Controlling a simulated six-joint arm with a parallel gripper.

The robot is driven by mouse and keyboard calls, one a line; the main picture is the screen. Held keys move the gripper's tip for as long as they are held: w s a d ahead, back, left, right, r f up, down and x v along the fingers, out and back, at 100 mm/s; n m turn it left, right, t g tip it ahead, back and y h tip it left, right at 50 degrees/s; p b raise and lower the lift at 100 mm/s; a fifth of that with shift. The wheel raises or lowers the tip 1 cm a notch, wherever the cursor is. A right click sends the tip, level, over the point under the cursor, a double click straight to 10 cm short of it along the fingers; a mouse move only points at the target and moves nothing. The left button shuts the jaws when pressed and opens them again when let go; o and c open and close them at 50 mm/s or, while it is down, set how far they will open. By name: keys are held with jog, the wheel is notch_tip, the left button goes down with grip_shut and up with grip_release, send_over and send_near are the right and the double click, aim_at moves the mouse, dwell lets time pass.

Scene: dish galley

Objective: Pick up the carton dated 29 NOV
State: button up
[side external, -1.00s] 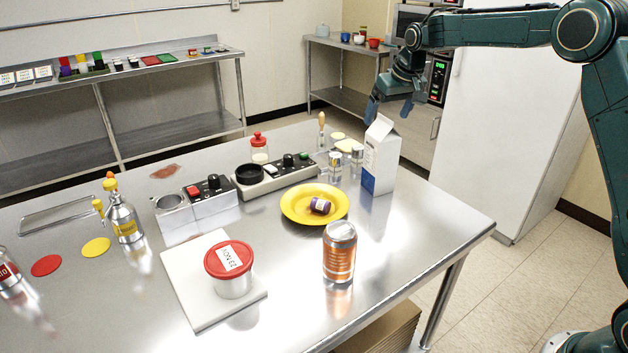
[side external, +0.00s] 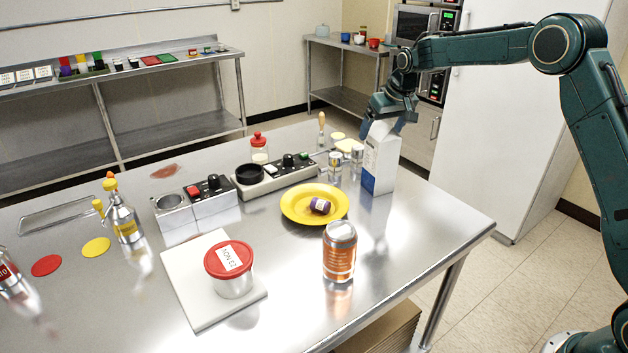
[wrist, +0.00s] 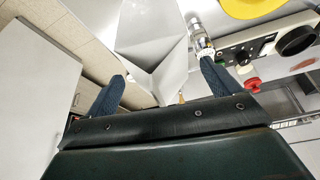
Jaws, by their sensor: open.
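A white gable-top carton (side external: 381,160) with a blue lower band stands upright near the far right edge of the steel table. No date on it can be read in these frames. My gripper (side external: 388,122) is at the carton's top, pointing down. In the wrist view the carton's folded top (wrist: 155,65) lies between the two spread blue fingers of my gripper (wrist: 160,92), with a gap visible on each side.
Small glass shakers (side external: 335,166) stand just left of the carton. A yellow plate (side external: 290,209) with a purple-wrapped item, an orange can (side external: 339,252) and a red-lidded tub (side external: 232,285) are nearer. The table's right edge is clear.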

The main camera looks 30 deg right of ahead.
dwell(0.3)
grip_shut()
jog(key=shift+r, duration=0.2)
jog(key=shift+r, duration=0.2)
notch_tip(320, 180, up, 19)
jog(key=shift+r, duration=0.2)
dwell(1.1)
jog(key=shift+r, duration=0.1)
dwell(0.5)
